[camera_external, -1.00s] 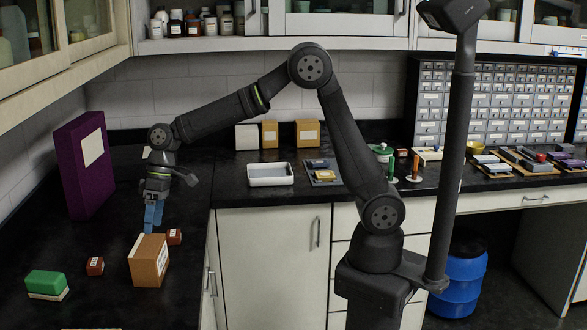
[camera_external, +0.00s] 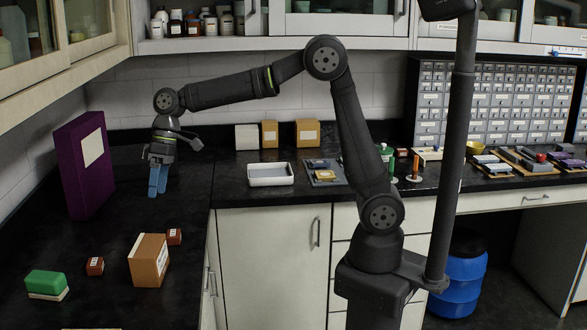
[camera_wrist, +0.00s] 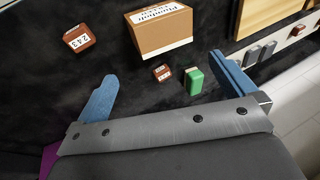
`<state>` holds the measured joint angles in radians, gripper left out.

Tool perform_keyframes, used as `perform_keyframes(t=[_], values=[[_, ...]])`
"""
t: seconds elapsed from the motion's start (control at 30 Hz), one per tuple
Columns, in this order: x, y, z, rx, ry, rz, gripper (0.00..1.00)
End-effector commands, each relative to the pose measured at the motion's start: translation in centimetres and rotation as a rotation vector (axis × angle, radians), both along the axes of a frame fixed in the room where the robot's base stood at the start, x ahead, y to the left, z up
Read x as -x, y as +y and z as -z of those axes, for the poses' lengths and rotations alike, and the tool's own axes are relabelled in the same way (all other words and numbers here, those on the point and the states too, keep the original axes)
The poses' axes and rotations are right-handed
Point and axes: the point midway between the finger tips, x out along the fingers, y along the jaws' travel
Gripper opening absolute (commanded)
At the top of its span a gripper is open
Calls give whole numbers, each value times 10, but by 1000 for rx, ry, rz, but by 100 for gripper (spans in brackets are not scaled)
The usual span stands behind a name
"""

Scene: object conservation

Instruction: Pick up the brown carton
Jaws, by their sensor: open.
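The brown carton (camera_external: 149,261) stands upright on the black counter at the lower left, with a white label on its side. In the wrist view the carton (camera_wrist: 160,30) shows at the top centre, beyond the fingertips, with printed text on one face. My gripper (camera_external: 157,194) hangs above the counter, behind the carton and apart from it, with its blue fingers pointing down. In the wrist view my gripper (camera_wrist: 165,70) has its two blue fingers spread wide, with nothing held between them.
Small red-brown boxes (camera_external: 95,266) (camera_external: 174,237) stand on either side of the carton. A green block (camera_external: 47,284) lies at the front left. A tall purple box (camera_external: 85,165) stands behind them. A white tray (camera_external: 270,174) and other brown boxes (camera_external: 308,132) are at the back.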

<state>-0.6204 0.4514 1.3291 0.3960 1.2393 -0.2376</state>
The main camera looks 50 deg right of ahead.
Motion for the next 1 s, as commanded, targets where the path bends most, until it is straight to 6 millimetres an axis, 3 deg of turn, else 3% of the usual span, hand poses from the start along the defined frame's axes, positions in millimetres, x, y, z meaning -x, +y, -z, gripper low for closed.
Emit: perform_keyframes(t=[0.33, 0.4, 0.73, 0.87, 1.0], values=[[0, 0, 0, 0, 0, 0, 100], [0, 0, 0, 0, 0, 0, 89], [1, 2, 0, 5, -12, -31, 89], [3, 12, 1, 33, -72, -201, 89], [7, 28, 1, 85, -180, -537, 89]])
